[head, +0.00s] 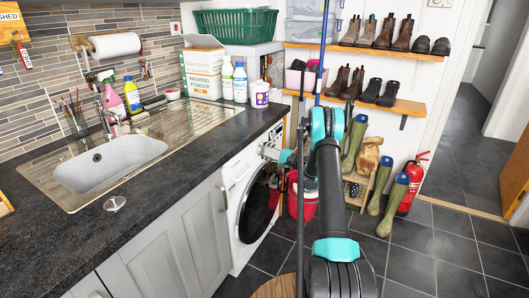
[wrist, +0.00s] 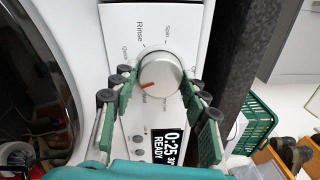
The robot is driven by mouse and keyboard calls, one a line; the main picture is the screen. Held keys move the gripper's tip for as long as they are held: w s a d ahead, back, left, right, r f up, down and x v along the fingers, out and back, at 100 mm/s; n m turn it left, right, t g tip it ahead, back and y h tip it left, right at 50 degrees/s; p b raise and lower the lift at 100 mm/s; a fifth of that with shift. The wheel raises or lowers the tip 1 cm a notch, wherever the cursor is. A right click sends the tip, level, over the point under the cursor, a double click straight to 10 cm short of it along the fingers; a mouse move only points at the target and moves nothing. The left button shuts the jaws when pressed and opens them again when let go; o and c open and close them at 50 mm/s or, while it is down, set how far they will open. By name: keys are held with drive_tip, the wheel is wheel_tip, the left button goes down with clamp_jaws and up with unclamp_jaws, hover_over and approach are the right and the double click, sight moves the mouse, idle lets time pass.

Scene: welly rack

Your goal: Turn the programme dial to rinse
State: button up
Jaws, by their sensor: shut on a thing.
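The programme dial (wrist: 160,72) is a round silver knob on the white control panel (wrist: 118,25) of the washing machine (head: 233,190). Its red mark points to the lower left in the wrist view. The printed word Rinse is above the dial, slightly left, with Spin to its right and Quick to its left. A display (wrist: 168,146) below reads 0:25 and READY. My gripper (wrist: 160,84) has its green fingers on both sides of the dial, shut on it. In the head view my gripper (head: 274,152) is at the machine's front, and the dial is hidden.
The dark worktop (head: 145,190) with the sink (head: 110,160) runs above the machine. A red bucket (head: 302,200), wellies (head: 395,192) and a fire extinguisher (head: 411,184) stand beyond my arm. The tiled floor (head: 450,260) at the right is clear.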

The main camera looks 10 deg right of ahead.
drive_tip(key=m, duration=0.4)
drive_tip(key=shift+m+h, duration=0.3)
drive_tip(key=shift+m, duration=0.1)
drive_tip(key=m, duration=0.3)
drive_tip(key=shift+m, duration=0.4)
drive_tip(key=m, duration=0.4)
drive_tip(key=shift+s, duration=0.1)
drive_tip(key=shift+m, duration=2.1)
drive_tip(key=o, duration=1.2)
drive_tip(key=shift+c, duration=0.2)
drive_tip(key=v, duration=1.2)
drive_tip(key=shift+r, duration=0.2)
